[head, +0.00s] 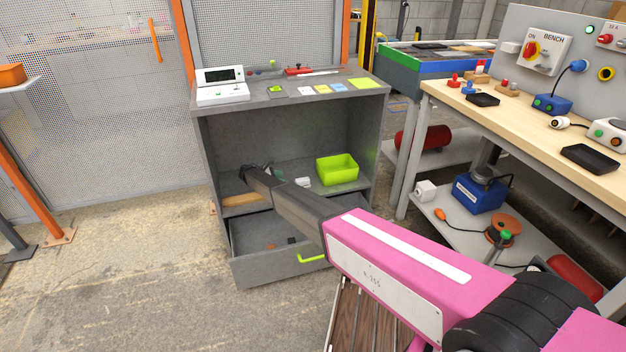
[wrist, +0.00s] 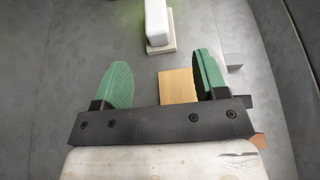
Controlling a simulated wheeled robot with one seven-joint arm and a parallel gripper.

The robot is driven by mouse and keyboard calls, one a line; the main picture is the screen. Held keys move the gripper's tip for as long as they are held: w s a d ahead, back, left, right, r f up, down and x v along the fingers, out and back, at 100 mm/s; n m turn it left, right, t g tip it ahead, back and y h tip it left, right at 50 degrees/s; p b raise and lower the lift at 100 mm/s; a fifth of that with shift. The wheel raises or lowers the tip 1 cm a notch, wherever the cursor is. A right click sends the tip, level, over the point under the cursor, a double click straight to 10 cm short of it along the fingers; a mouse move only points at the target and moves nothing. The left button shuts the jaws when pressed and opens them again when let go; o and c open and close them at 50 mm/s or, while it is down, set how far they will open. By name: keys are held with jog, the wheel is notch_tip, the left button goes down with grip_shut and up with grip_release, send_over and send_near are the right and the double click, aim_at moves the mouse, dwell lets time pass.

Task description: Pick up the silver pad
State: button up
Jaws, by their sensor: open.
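My gripper (head: 257,169) is inside the grey cabinet's open shelf space, at its left part. In the wrist view my gripper (wrist: 164,62) has its two green fingers wide apart with nothing held. A small light grey block (wrist: 233,60) lies just beyond the right finger; it may be the silver pad, but I cannot tell for sure. A tan wooden block (wrist: 178,86) shows between the fingers, partly hidden by the gripper body. A white block on a pale base (wrist: 157,25) lies ahead of the fingers.
A lime bin (head: 337,170) stands at the shelf's right. The drawer below (head: 281,266) is pulled out and holds small dark pieces. Several coloured squares and a white device (head: 222,92) lie on the cabinet top. A workbench (head: 530,120) stands to the right.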

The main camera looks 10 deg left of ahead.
aim_at(298, 180)
jog(key=shift+w+f, duration=0.15)
jog(key=shift+w, duration=0.1)
jog(key=x, duration=1)
jog(key=shift+w+d, duration=0.2)
jog(key=shift+c, duration=0.3)
jog(key=c, duration=1)
